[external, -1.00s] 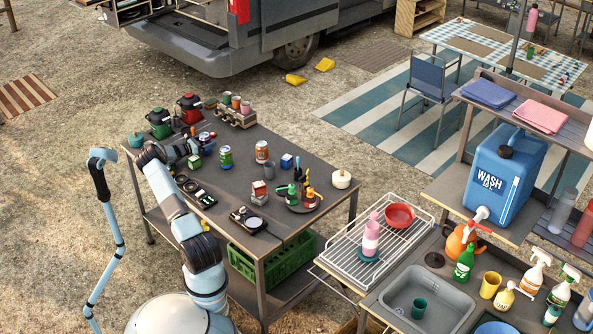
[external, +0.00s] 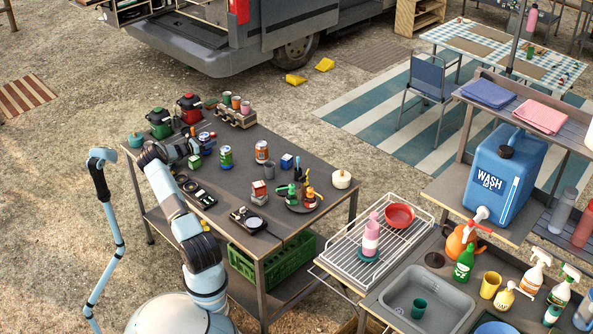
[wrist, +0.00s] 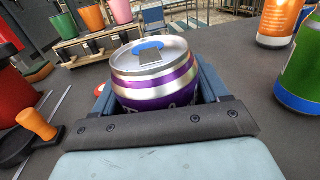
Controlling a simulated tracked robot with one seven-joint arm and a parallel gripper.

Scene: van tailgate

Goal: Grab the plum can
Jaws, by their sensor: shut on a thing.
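The plum can, purple and silver with a blue tab (wrist: 155,75), stands upright between the fingers of my gripper (wrist: 155,100) in the wrist view. My gripper is shut on it, and the front bar hides the can's lower part. In the external view my gripper (external: 196,142) is low over the left side of the dark table (external: 235,195); the can is too small and covered to make out clearly there.
A green can (external: 226,157) and an orange can (external: 262,151) stand to the right of my gripper. Red (external: 189,108) and green (external: 159,123) pots stand behind it. A wooden rack with coloured cups (external: 236,116) is at the back. A small green box (external: 195,161) is close by.

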